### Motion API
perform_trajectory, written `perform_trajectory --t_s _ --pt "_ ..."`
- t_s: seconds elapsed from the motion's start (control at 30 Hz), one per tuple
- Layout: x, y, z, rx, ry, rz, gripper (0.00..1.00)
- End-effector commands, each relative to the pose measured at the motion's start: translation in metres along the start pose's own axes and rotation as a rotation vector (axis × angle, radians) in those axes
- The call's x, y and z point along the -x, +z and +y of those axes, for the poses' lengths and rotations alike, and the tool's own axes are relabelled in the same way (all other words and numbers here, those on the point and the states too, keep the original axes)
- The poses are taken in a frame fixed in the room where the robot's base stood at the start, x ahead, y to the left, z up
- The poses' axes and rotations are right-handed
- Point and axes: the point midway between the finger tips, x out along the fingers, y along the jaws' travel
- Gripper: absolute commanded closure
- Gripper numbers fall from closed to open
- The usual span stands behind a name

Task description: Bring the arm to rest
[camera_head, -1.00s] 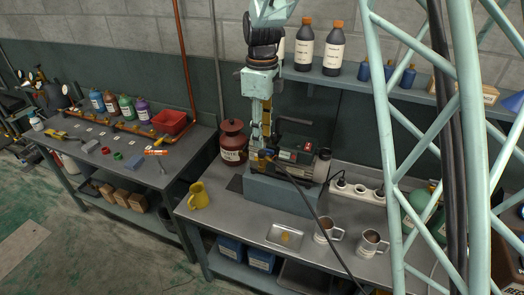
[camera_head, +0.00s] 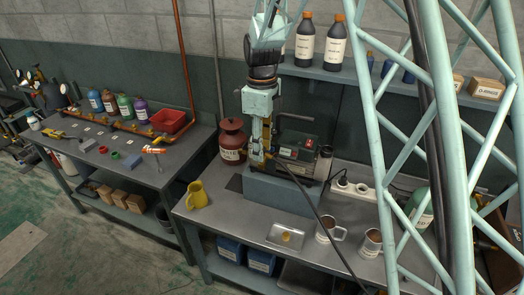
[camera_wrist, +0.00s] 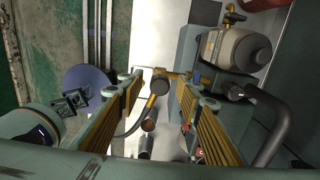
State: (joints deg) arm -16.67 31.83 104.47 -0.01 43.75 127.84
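My gripper (camera_head: 258,162) hangs with its fingers pointing down at the left end of the black and grey machine (camera_head: 304,150) on the right bench. In the wrist view its two ribbed fingers (camera_wrist: 158,84) stand apart, one on each side, and nothing is clearly clamped between them. A brass fitting (camera_wrist: 160,84) shows in the gap; I cannot tell whether a finger touches it. The grey motor housing (camera_wrist: 236,50) of the machine lies to the right in that view. My arm folds up out of the top of the head view.
A shelf (camera_head: 330,84) with bottles is behind. A black hose (camera_head: 318,212) runs across the bench front.

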Motion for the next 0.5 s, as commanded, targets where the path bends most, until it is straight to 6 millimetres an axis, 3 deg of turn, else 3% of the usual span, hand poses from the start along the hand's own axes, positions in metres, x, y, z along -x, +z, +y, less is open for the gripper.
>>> perform_trajectory --t_s 0.5 --pt "-0.002 0.0001 -0.0002 0.0 -0.001 -0.001 0.68"
